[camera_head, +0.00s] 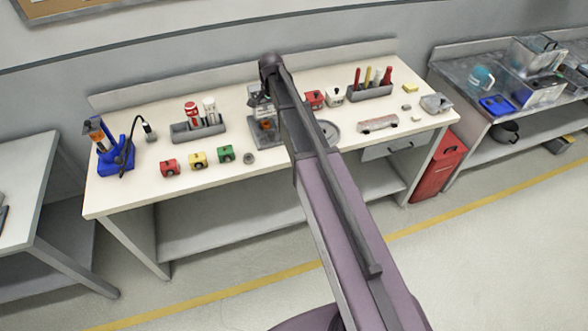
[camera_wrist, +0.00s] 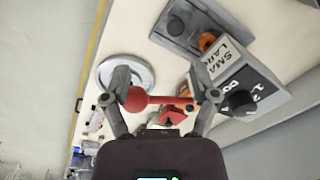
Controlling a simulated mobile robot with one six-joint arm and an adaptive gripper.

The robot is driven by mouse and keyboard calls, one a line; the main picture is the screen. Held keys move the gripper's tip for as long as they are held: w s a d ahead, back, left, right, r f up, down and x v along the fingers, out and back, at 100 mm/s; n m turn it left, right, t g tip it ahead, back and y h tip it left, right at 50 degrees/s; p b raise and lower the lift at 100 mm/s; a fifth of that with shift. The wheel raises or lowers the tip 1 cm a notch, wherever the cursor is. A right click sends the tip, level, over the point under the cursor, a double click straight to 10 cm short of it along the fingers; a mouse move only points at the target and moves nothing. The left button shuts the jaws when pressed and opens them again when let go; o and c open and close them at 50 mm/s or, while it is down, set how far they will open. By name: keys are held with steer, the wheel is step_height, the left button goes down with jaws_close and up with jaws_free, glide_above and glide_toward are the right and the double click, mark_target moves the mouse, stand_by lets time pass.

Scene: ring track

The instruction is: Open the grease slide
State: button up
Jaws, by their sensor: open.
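A grey dispenser-like device (camera_head: 264,128) stands mid-bench, partly behind my arm in the head view. In the wrist view its grey label block (camera_wrist: 232,75) shows partly legible lettering, with a black knob (camera_wrist: 241,101) and an orange ring (camera_wrist: 207,43) beside it. A red bar with a round ball end (camera_wrist: 136,99) lies across the space between my fingers. I cannot tell which part is the grease slide, or whether it is open. My gripper (camera_wrist: 160,82) is open; whether either finger touches the red bar is unclear.
A round pale dish (camera_wrist: 126,72) is beside the left finger. On the bench (camera_head: 120,199) stand a red block (camera_head: 169,167), a yellow block (camera_head: 198,160), a green block (camera_head: 226,153) and a bottle rack (camera_head: 198,132). A tool holder (camera_head: 370,91) is at right. The bench's front left is clear.

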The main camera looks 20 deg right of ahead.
steer(key=s+f+n+b, duration=0.1)
steer(key=s+n, duration=0.9)
steer(key=s, duration=1.6)
steer(key=shift+s+f+n, duration=0.15)
steer(key=shift+s+n, duration=0.15)
steer(key=shift+s, duration=0.1)
steer(key=shift+c, duration=0.2)
